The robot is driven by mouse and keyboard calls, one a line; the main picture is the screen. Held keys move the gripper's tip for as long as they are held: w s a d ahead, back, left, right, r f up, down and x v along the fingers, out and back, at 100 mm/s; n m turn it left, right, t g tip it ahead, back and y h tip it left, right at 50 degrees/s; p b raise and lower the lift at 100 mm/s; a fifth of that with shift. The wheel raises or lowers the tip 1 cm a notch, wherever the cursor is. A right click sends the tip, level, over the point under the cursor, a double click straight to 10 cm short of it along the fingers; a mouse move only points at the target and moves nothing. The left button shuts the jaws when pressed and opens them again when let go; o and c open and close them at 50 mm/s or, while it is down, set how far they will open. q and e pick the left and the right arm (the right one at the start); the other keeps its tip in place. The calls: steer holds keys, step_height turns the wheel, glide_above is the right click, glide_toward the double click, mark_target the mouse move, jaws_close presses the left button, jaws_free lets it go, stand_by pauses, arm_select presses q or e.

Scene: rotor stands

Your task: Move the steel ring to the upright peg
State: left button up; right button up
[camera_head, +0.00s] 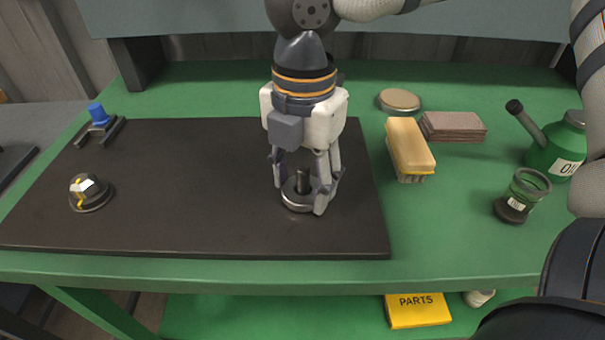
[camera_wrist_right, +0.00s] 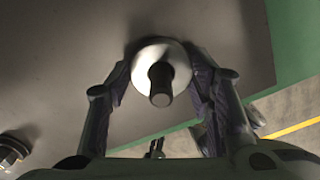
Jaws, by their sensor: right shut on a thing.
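The steel ring (camera_head: 297,204) is low on the dark mat, around a dark upright peg (camera_head: 302,181) that rises through its middle. My right gripper (camera_head: 301,196) points down over the peg, with its fingers shut on the ring from both sides. In the right wrist view the pale ring (camera_wrist_right: 178,58) encircles the peg (camera_wrist_right: 160,82), between the two fingers. Whether the ring rests fully on the peg's base is hidden. My left gripper is not in view.
The dark mat (camera_head: 190,225) has a blue-topped stand (camera_head: 97,116) and a round stand with yellow and white parts (camera_head: 90,194) at left. Right of it are a brush (camera_head: 408,145), brown block stack (camera_head: 453,127), round lid (camera_head: 399,100), glass jar (camera_head: 525,190) and green oilcan (camera_head: 555,145).

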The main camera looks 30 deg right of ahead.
steer(key=o, duration=1.1)
steer(key=shift+o, duration=0.2)
steer(key=o, duration=0.5)
steer(key=shift+r, duration=0.1)
steer(key=shift+r, duration=4.45)
